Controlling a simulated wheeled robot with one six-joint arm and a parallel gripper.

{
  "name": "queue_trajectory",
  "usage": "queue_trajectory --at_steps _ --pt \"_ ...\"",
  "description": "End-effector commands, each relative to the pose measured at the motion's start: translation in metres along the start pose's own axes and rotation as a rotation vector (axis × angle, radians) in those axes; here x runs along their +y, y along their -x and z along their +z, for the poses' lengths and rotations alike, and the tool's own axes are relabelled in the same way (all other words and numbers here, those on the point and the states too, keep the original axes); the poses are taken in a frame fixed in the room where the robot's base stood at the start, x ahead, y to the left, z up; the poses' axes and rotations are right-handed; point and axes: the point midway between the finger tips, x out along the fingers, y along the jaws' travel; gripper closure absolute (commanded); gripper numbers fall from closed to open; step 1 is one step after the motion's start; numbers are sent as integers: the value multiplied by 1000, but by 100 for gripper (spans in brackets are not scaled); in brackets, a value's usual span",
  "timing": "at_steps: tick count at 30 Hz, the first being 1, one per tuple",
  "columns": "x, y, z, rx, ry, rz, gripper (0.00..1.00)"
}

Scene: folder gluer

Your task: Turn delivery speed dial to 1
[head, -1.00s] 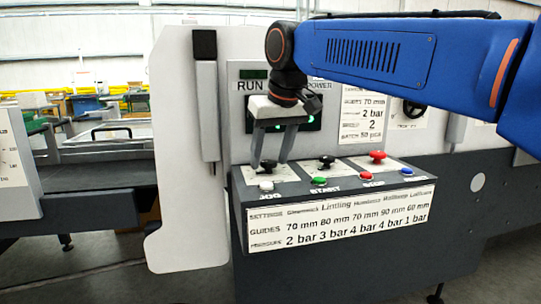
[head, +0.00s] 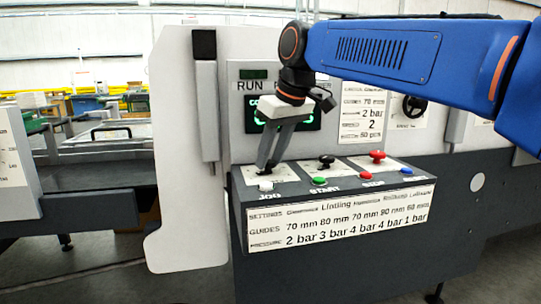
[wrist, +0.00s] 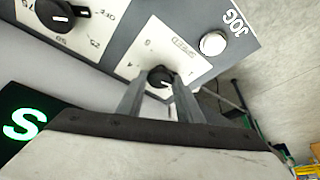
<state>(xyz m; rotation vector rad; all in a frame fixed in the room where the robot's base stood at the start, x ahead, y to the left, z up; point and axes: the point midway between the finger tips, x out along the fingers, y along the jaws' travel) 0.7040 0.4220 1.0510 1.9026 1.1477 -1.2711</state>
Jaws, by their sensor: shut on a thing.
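The black dial (wrist: 160,76) sits on a white plate (wrist: 151,47) beside the JOG button in the wrist view.
A second black dial (head: 326,161) and a red knob (head: 377,156) stand to the right. The white JOG button (head: 266,186), green START button (head: 319,181), red button (head: 366,177) and blue button (head: 406,171) line the panel's front edge. A lit green screen (head: 309,122) stands behind.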

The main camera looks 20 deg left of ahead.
Motion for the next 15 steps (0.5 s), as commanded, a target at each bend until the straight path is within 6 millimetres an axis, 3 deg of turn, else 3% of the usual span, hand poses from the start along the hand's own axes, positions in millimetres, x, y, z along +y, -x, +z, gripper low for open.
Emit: queue_trajectory --at_steps 15 --pt "3 0 0 0 228 -94 90"
